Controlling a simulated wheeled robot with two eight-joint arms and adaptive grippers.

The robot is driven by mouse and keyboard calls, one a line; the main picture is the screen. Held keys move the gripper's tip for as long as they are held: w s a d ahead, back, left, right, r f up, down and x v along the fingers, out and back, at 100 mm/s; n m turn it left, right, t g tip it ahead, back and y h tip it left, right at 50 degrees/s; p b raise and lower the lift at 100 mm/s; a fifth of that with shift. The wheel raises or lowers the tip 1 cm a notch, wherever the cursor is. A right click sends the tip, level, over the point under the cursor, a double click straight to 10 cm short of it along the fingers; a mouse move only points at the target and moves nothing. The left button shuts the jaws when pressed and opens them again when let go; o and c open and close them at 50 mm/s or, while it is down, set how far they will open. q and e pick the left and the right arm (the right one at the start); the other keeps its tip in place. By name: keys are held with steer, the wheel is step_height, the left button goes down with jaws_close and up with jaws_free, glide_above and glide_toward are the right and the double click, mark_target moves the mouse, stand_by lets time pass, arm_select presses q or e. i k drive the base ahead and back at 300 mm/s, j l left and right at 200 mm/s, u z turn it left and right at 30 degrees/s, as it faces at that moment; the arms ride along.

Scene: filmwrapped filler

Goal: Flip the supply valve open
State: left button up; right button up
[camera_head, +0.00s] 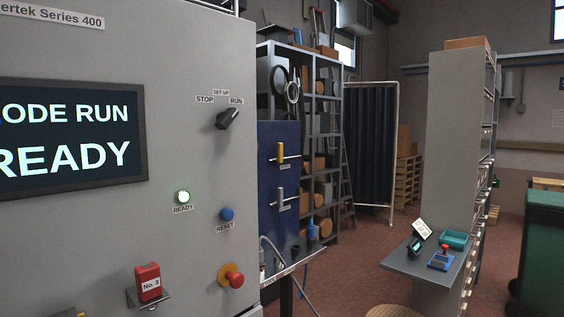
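A dark blue panel (266,140) stands just right of the grey machine cabinet. It carries two lever valves, one above the other. The upper valve has a yellow lever (280,152), which stands upright across a short horizontal pipe. The lower valve has a grey lever (280,196), also upright across its pipe. Each has a small label below it, too small to read, so I cannot tell which one is the supply valve. Neither of my grippers is in view, and nothing touches the levers.
The grey cabinet (200,60) fills the left, with a screen (70,135) reading READY, a selector knob (227,118), a blue reset button (226,214) and a red stop button (234,278). A narrow shelf (300,264) juts below the panel.

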mark_target(280, 160)
steer(key=i+l, duration=0.4)
steer(key=i, duration=0.15)
steer(key=i+l, duration=0.4)
steer(key=i, duration=0.15)
steer(key=i+l+z, duration=0.1)
steer(key=i+l, duration=0.3)
steer(key=i, duration=0.15)
steer(key=i+l, duration=0.35)
steer(key=i, duration=0.2)
